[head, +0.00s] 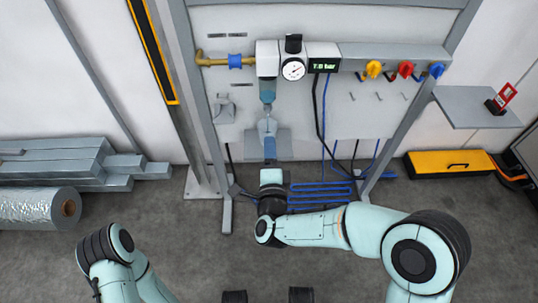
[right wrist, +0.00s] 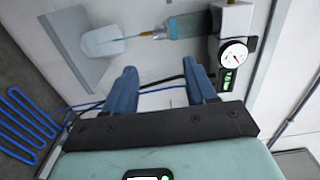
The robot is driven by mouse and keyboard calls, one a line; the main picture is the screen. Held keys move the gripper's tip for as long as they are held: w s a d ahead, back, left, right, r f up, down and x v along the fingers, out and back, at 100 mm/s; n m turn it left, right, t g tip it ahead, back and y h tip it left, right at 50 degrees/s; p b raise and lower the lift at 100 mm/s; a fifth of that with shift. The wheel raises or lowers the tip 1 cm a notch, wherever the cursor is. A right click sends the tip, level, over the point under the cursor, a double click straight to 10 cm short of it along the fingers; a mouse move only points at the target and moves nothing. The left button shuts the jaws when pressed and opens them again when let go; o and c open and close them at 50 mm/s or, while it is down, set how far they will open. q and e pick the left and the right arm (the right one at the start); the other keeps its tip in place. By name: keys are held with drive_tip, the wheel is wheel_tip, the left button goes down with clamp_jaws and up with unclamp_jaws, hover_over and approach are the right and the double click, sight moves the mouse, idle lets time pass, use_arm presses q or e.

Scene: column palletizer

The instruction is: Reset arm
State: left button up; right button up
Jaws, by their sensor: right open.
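My right gripper (head: 270,148) reaches up in front of the wall panel, seen nearly edge-on in the head view. In the right wrist view its two blue fingers (right wrist: 160,85) stand wide apart with nothing between them. Beyond them are a bluish clear bowl (right wrist: 185,26) under a regulator with a round gauge (right wrist: 235,53), and a pale cup (right wrist: 103,41) by a grey plate (right wrist: 73,45). The bowl also shows in the head view (head: 267,90). My left arm shows at the lower left; its gripper is out of view.
Yellow, red and blue valve knobs (head: 405,69) line the panel's right. Blue tubing (head: 320,193) lies coiled below the panel. A grey shelf (head: 470,105) and yellow toolbox (head: 450,162) are at right. Grey beams (head: 60,160) and a foil roll (head: 38,208) lie at left.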

use_arm(q)
drive_tip(key=shift+s, duration=0.1)
use_arm(e)
drive_tip(key=shift+s, duration=0.1)
idle(0.4)
